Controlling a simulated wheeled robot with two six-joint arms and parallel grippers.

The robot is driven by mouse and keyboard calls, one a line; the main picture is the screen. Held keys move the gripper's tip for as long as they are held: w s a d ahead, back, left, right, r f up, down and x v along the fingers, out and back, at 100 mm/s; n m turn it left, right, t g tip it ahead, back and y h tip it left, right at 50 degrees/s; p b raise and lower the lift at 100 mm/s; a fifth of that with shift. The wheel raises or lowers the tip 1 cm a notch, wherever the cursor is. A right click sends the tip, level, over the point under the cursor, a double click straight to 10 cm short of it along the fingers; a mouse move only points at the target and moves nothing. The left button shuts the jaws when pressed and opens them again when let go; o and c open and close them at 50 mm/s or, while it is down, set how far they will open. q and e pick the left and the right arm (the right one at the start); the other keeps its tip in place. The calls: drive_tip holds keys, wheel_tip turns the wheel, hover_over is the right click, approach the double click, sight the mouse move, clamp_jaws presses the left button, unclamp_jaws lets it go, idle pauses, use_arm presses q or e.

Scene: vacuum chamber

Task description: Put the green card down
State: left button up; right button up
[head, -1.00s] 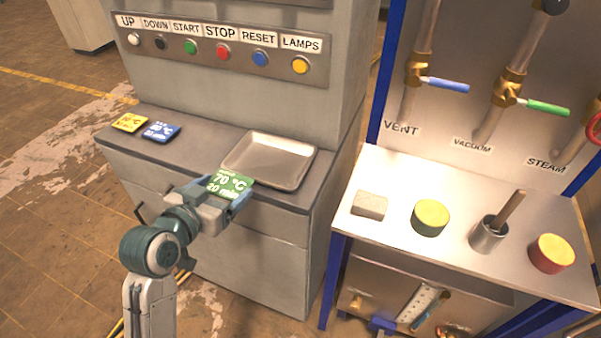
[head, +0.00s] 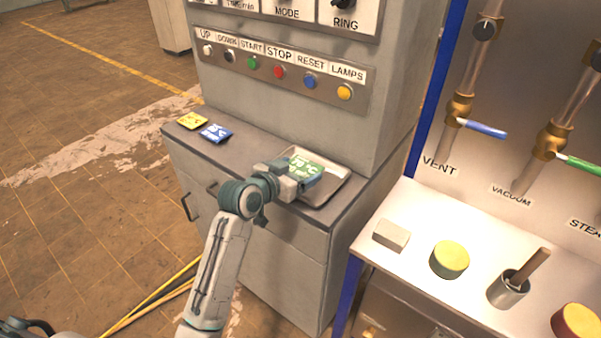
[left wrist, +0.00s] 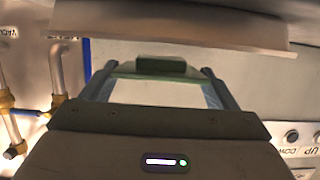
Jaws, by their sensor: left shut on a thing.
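My left gripper (head: 306,178) is shut on the green card (head: 305,164), which has white print. The card is over the left part of the shallow metal tray (head: 331,187) on the grey cabinet top. I cannot tell whether the card touches the tray. The gripper hides the tray's near left part. In the left wrist view the fingers (left wrist: 158,88) stand on either side, with a green edge between them. My right gripper is not in view.
A yellow card (head: 192,121) and a blue card (head: 215,132) lie on the cabinet top (head: 247,150) to the left. The button panel (head: 280,72) rises behind.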

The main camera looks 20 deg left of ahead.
use_arm(q)
drive_tip(key=shift+w+f, duration=0.1)
drive_tip(key=shift+w, duration=0.95)
drive_tip(key=shift+w+f, duration=0.1)
drive_tip(key=shift+f, duration=0.15)
wheel_tip(320, 180, down, 3)
drive_tip(key=shift+r+p, duration=0.1)
drive_tip(key=shift+p, duration=0.45)
drive_tip(key=shift+f, duration=0.25)
drive_tip(key=o, duration=0.9)
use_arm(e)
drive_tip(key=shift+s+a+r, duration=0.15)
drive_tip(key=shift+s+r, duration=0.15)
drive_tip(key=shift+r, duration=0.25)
